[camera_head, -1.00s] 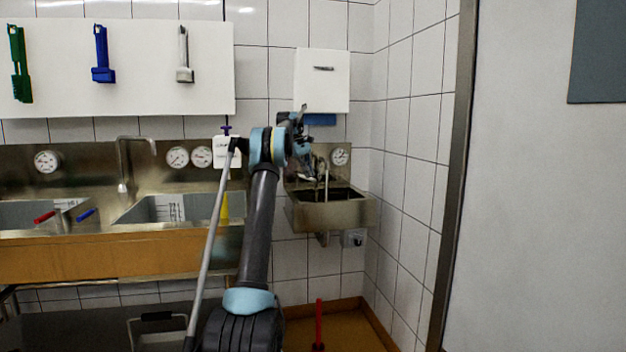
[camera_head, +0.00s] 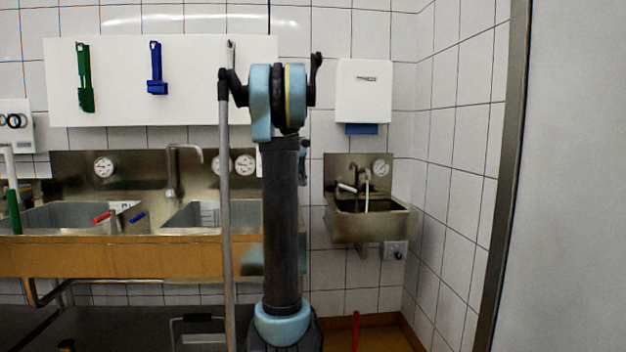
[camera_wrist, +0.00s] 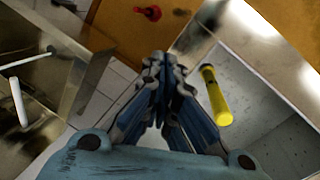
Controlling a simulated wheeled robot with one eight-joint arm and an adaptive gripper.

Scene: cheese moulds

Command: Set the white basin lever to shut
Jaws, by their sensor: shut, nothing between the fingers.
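The steel hand basin (camera_head: 345,229) hangs on the wall right of my arm in the head view. The white lever (camera_head: 346,187) sits left of the tap and points left. In the wrist view the basin (camera_wrist: 72,82) is at the left, with a thick white rod (camera_wrist: 18,102) that looks like the lever. My gripper (camera_wrist: 160,62) is shut and empty, over the gap between the basin and the larger sink, apart from the lever. In the head view my arm hides most of the gripper.
A pale stream (camera_head: 367,196), likely water, falls into the basin. The double sink (camera_head: 190,240) has a red lever (camera_head: 102,217) and a blue lever (camera_head: 137,217). A yellow cylinder (camera_wrist: 217,95) is near my fingers. A red handle (camera_head: 355,330) stands below the basin. A towel dispenser (camera_head: 363,92) hangs above.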

